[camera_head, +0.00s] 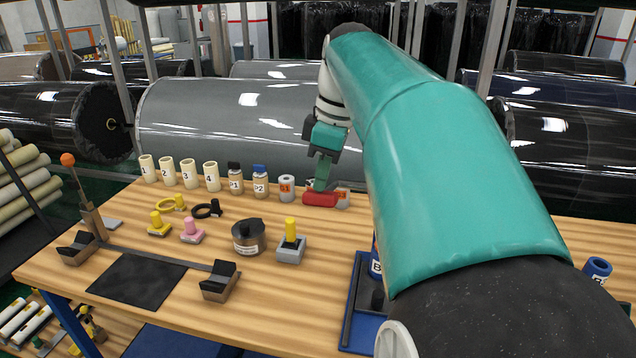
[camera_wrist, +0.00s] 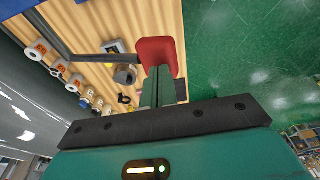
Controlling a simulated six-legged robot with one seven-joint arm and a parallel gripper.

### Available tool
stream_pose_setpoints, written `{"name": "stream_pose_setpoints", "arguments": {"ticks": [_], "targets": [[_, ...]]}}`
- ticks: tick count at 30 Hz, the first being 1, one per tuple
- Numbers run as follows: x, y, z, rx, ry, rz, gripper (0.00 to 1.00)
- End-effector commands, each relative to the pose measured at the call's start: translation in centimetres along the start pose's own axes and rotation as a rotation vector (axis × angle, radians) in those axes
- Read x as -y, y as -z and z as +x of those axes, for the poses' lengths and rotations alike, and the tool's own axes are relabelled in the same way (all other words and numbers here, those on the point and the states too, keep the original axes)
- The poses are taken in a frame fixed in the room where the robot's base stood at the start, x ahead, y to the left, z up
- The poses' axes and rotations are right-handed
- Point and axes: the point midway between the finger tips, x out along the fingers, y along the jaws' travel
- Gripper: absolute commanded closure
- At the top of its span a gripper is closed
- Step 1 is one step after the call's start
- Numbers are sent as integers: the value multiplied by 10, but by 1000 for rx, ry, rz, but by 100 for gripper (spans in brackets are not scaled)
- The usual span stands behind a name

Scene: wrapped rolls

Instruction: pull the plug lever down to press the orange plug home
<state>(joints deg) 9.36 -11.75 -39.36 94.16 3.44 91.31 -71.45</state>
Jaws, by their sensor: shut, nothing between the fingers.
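A lever with an orange ball knob (camera_head: 68,160) stands upright and slightly tilted at the left end of the wooden table, beside a black V-shaped cradle block (camera_head: 77,250). I cannot make out an orange plug. My gripper (camera_head: 322,184) is far to the right of this lever, at the table's back edge; it is shut and empty. Its closed fingers show in the wrist view (camera_wrist: 158,88). A red block (camera_head: 320,199) lies just below the fingertips; it also shows in the wrist view (camera_wrist: 156,50). I cannot tell whether they touch.
Cream numbered tubes (camera_head: 189,173) and labelled bottles (camera_head: 260,182) line the back edge. A dark round canister (camera_head: 248,238), a grey block with a yellow peg (camera_head: 290,240) and a pink-topped piece (camera_head: 191,230) stand mid-table. Large wrapped rolls (camera_head: 220,120) lie behind. My arm hides the right side.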

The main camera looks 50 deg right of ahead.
Motion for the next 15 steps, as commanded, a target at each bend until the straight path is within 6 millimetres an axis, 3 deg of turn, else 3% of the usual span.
{"name": "stream_pose_setpoints", "arguments": {"ticks": [15], "targets": [[2,-2,12,0,1,0,100]]}}
